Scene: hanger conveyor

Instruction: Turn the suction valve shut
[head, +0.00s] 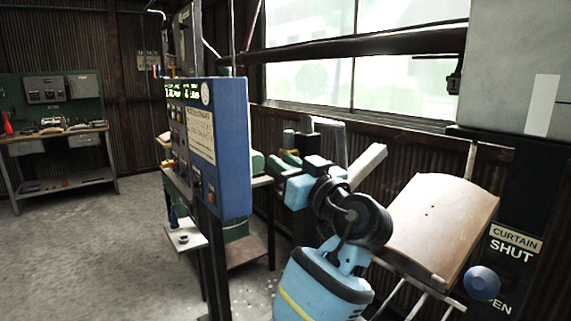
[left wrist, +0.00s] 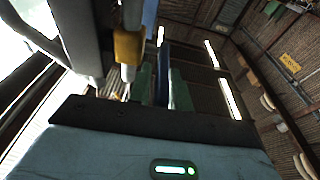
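My left gripper (head: 290,163) is in the middle of the head view, right of the blue control panel and close to green machine parts. Its light blue wrist leads down to my arm. In the left wrist view, its light blue body and black edge fill the bottom; narrow green and dark blue shapes stand beyond the edge, and I cannot tell which are fingers. A yellow fitting (left wrist: 128,47) on a pale pipe shows at the upper left there. I cannot tell whether it is the suction valve; no valve is clearly visible in the head view. My right gripper is out of view.
The blue control panel (head: 220,145) stands on a dark post left of my arm. A blue ball knob (head: 482,283) is beside the curtain label (head: 516,243) at right. A curved tan panel (head: 440,225) is right of my arm. Floor (head: 90,245) is open at left.

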